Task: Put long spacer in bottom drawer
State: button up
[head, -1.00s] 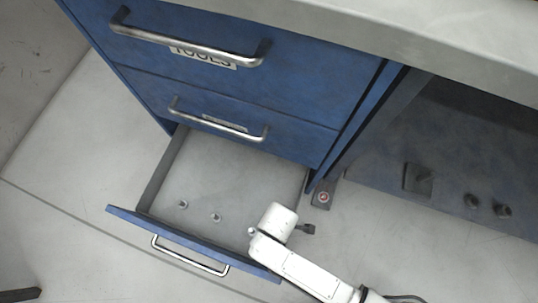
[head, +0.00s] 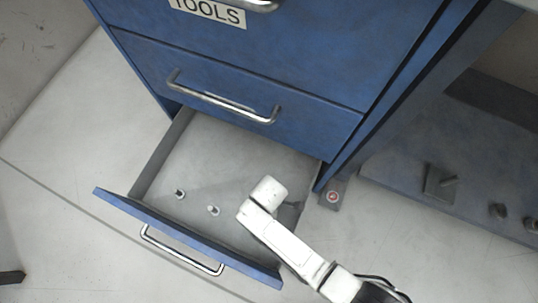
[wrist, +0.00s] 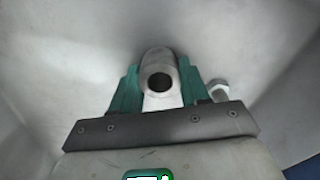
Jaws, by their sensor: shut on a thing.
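The long spacer (wrist: 160,62) is a pale grey cylinder with a dark round hole in its end. In the wrist view it sits between the teal fingers of my gripper (wrist: 158,88), which is shut on it. The open bottom drawer (head: 155,170) has a grey inside and a blue front with a metal handle. In the head view my white arm reaches over the right part of this drawer and hides the spacer and the fingertips. Grey drawer surfaces surround the gripper in the wrist view; whether the spacer touches the floor, I cannot tell.
Two small bolt-like parts, a left one (head: 180,194) and a right one (head: 213,211), stand in the drawer. One such part (wrist: 219,90) shows beside my right finger in the wrist view. The closed drawer above (head: 240,85) overhangs the back.

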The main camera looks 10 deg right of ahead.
jog(key=o, duration=1.3)
notch_tip(320, 180, up, 12)
jog(key=p, duration=0.7)
jog(key=shift+r, duration=0.1)
jog(key=s+d+r+m, duration=0.1)
jog(key=d+r+m, duration=0.35)
jog(key=d, duration=0.35)
jog(key=s+d+r+m, duration=0.1)
jog(key=d+r+m, duration=0.35)
jog(key=d, duration=0.35)
jog(key=s+d+r+m+t, duration=0.1)
jog(key=s+d+r+m, duration=0.6)
jog(key=d+r, duration=0.1)
jog(key=shift+d+r+m, duration=0.3)
jog(key=shift+d+r, duration=0.05)
jog(key=shift+d, duration=0.1)
